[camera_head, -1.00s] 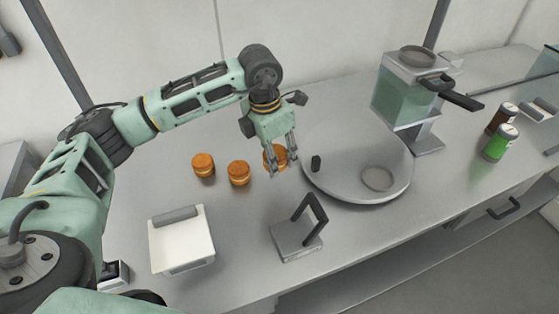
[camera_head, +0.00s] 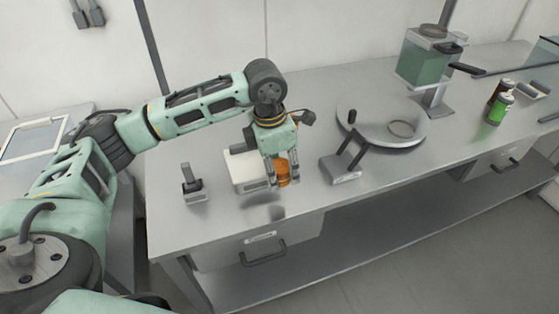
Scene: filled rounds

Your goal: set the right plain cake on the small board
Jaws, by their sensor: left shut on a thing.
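My left gripper (camera_head: 284,181) is shut on an orange-brown round cake (camera_head: 282,170) and points downward. The cake is in the air, with a shadow on the table in front of it. My right gripper is not in view.
A dark-handled grey block (camera_head: 345,171) stands just right of the gripper, a small grey block with a handle (camera_head: 193,190) left of the board. A round grey plate (camera_head: 380,136), a green-tanked machine (camera_head: 425,60) and jars (camera_head: 499,108) are further right. The table's front edge is near.

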